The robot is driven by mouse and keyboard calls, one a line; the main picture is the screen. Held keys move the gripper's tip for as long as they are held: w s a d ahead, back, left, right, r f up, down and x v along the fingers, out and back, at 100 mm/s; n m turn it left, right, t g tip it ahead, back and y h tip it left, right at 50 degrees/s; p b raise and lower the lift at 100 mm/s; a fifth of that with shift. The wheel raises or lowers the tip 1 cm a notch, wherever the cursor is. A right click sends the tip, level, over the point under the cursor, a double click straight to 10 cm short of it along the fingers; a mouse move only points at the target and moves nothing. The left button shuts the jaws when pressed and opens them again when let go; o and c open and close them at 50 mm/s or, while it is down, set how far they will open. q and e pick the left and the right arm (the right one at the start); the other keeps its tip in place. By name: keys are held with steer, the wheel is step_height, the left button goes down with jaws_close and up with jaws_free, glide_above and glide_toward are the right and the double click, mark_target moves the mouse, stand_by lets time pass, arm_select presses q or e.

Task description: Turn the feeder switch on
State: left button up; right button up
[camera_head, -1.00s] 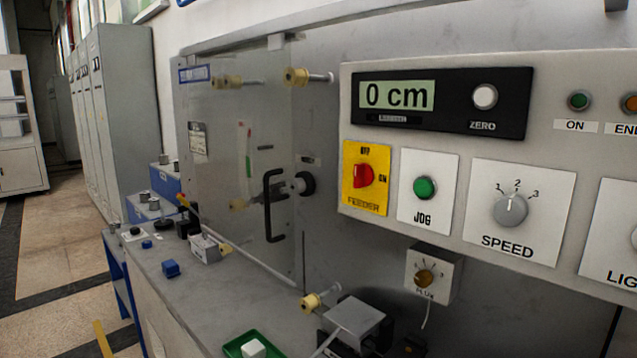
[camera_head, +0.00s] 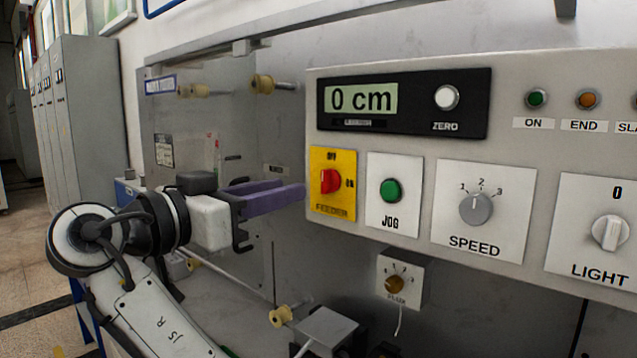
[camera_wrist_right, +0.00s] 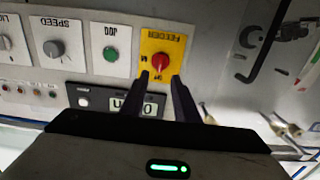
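The feeder switch is a red knob (camera_head: 330,181) on a yellow plate (camera_head: 320,211) marked OFF at the top and ON at the right. I cannot tell for sure which way the knob points. My right gripper (camera_head: 301,194) has dark purple fingers and comes in from the left, with its tips close to the plate's left edge. In the right wrist view the finger tips (camera_wrist_right: 161,79) stand apart with nothing between them, and the red knob (camera_wrist_right: 158,62) is just ahead of the gap. I see no contact. My left gripper is not in view.
To the right of the feeder are the green JOG button (camera_head: 391,191), the SPEED dial (camera_head: 476,208) and the LIGHT knob (camera_head: 610,232). The display (camera_head: 362,98) above reads 0 cm. A small dial box (camera_head: 401,276) hangs below the panel. A dark door handle (camera_wrist_right: 270,43) shows in the wrist view.

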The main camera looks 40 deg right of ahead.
mark_target(323, 180)
steer(key=d, duration=0.2)
steer(key=d+p, duration=0.1)
steer(key=d, duration=0.5)
steer(key=shift+w+d+p, duration=0.15)
steer(key=shift+w+p, duration=0.2)
steer(key=shift+p, duration=0.05)
jaws_close()
